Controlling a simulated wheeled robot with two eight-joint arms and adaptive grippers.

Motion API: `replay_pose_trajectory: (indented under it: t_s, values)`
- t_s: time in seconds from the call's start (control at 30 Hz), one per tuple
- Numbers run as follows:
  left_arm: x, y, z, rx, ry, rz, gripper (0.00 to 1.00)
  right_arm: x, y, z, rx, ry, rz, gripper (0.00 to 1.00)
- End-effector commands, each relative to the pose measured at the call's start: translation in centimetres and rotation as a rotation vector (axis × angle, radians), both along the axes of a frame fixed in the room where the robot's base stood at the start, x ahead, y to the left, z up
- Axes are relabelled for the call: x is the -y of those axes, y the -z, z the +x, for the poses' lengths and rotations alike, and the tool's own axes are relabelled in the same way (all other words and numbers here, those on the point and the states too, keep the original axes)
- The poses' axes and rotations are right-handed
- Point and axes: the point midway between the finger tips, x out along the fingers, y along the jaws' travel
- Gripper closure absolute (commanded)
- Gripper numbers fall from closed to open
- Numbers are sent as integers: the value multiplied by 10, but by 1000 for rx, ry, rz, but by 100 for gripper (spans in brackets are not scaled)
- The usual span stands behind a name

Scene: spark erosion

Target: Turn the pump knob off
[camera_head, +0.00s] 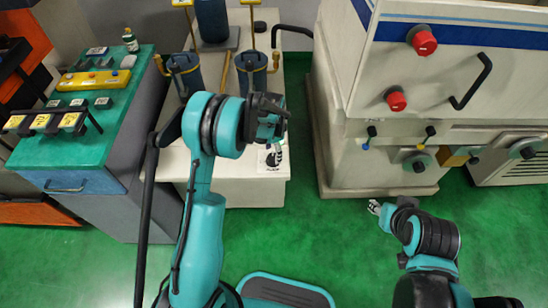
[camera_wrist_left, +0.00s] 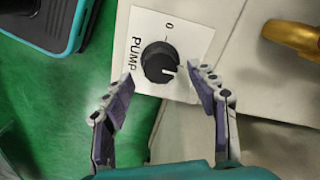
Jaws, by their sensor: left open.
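The pump knob (camera_wrist_left: 160,62) is a round black dial on a white plate (camera_wrist_left: 196,38) marked PUMP and 0. In the head view the plate (camera_head: 271,158) shows on the pale bench just below my left gripper (camera_head: 272,118). In the left wrist view my left gripper (camera_wrist_left: 163,80) is open, its fingertips to either side of the knob's lower part, with nothing held. My right gripper (camera_head: 378,207) is partly seen at the lower right, over the floor, too small to read.
The pale bench (camera_head: 240,190) carries blue pumps with brass pipes (camera_head: 252,72). A teal-topped cabinet (camera_head: 130,80) stands left. A large white machine (camera_head: 375,160) with red knobs (camera_head: 424,42) stands right. Green floor (camera_head: 330,240) is clear in front.

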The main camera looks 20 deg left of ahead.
Motion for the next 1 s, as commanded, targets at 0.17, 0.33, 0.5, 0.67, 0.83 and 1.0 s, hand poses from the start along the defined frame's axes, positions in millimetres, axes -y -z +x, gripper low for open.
replay_pose_trajectory:
  t_s: [0.17,0.33,0.5,0.67,0.83,1.0]
  values:
    - [0,23,0,0,-1,0,42,0,9,0,0,0,0,60]
    - [0,27,0,0,-1,0,42,0,10,0,0,0,0,60]
    - [0,26,0,0,-1,0,42,0,9,0,0,0,0,60]
    - [0,26,0,0,-1,0,81,0,9,0,0,0,0,60]
    - [0,26,0,0,-1,0,92,0,10,0,0,0,0,60]
    - [0,26,0,0,-18,0,92,0,10,0,0,0,0,60]
